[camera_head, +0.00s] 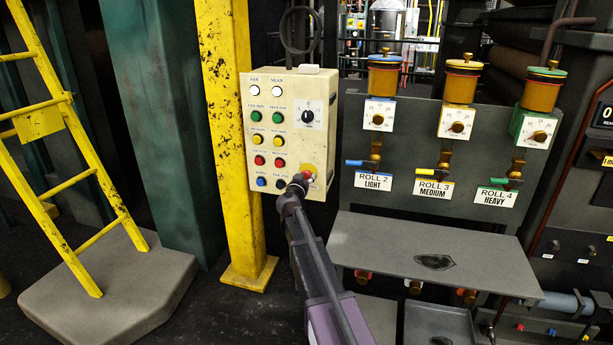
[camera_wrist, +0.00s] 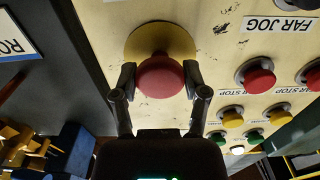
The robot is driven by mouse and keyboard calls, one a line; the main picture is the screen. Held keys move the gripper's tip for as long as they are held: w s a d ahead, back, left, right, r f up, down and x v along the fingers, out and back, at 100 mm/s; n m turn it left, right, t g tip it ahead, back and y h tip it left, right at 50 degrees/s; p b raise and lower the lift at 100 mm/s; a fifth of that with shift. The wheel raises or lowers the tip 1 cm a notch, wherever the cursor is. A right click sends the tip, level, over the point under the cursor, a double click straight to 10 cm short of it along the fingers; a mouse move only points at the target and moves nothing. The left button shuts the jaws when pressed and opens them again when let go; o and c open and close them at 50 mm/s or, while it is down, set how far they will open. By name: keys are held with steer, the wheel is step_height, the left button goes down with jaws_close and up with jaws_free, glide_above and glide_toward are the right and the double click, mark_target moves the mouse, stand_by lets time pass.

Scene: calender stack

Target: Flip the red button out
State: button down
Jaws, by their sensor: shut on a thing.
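The red button (camera_wrist: 160,77) is a red mushroom head on a round yellow plate (camera_wrist: 183,38), filling the middle of the wrist view. My gripper (camera_wrist: 160,80) has one finger on each side of the red head and is shut on it. In the head view my gripper (camera_head: 300,182) reaches the lower right of the cream control box (camera_head: 283,160). There the yellow plate (camera_head: 308,168) shows just above it and the red head is mostly hidden by the fingers.
Small red buttons (camera_wrist: 258,76) and yellow buttons (camera_wrist: 232,116) sit right of my gripper in the wrist view. In the head view, a yellow post (camera_head: 228,130) stands left of the box. A grey shelf (camera_head: 400,245) juts out at right, below the roll valves.

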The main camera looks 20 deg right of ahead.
steer(key=shift+s+a, duration=0.2)
steer(key=shift+s, duration=0.1)
steer(key=shift+c, duration=0.5)
jaws_free()
steer(key=v, duration=1.2)
